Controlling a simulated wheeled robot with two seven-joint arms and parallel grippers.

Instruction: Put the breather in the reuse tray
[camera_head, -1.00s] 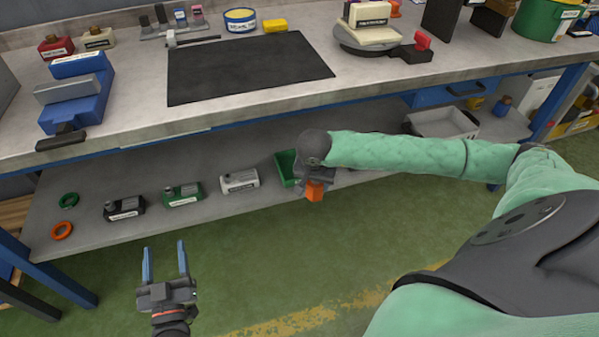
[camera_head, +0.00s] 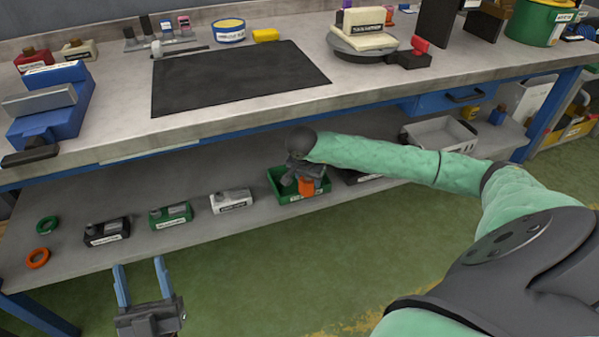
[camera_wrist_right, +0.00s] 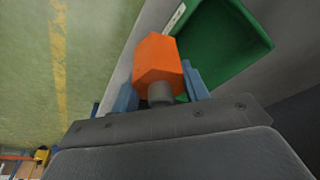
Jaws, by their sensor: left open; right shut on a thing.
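My right gripper (camera_head: 304,180) is shut on an orange block-like part with a grey stub, which I take to be the breather (camera_head: 306,187). In the right wrist view the orange part (camera_wrist_right: 157,58) sits between the two blue fingers. The green tray (camera_head: 277,178), which I take to be the reuse tray, stands on the lower shelf. Its label is too small to read. The orange part overlaps the tray's front wall in the head view. In the right wrist view the tray (camera_wrist_right: 225,40) lies beyond it. My left gripper (camera_head: 139,263) is open and empty, in front of the shelf.
A white-grey (camera_head: 231,200), a green (camera_head: 171,215) and a black labelled part (camera_head: 106,231) stand left of the tray. A dark tray (camera_head: 362,178) and a grey bin (camera_head: 437,135) are to the right. The workbench (camera_head: 220,125) overhangs the shelf.

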